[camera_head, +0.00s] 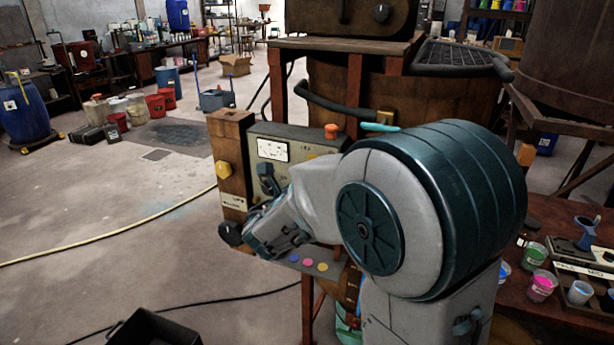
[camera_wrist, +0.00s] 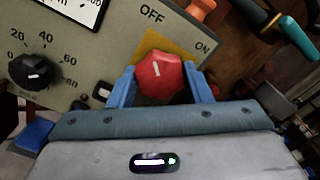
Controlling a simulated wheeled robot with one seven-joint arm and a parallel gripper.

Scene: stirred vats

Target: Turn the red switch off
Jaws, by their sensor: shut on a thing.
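The red switch (camera_wrist: 160,78) is an eight-sided knob on a beige panel (camera_wrist: 92,62), with a yellow patch behind it. In the wrist view, OFF is printed above it and ON to its upper right. Its short white mark is near upright in the picture and points more towards OFF than ON. My gripper (camera_wrist: 161,84) is shut on the knob, with one blue finger at each side. In the head view my gripper (camera_head: 258,222) is at the front of the control box (camera_head: 304,133), and my arm and gripper hide the red switch.
A black dial (camera_wrist: 35,72) with a number scale is left of the knob. An orange button (camera_head: 331,131) tops the box, near a dark curved handle (camera_head: 335,104). Paint cups (camera_head: 541,287) stand on a bench at right. The floor at left is mostly clear.

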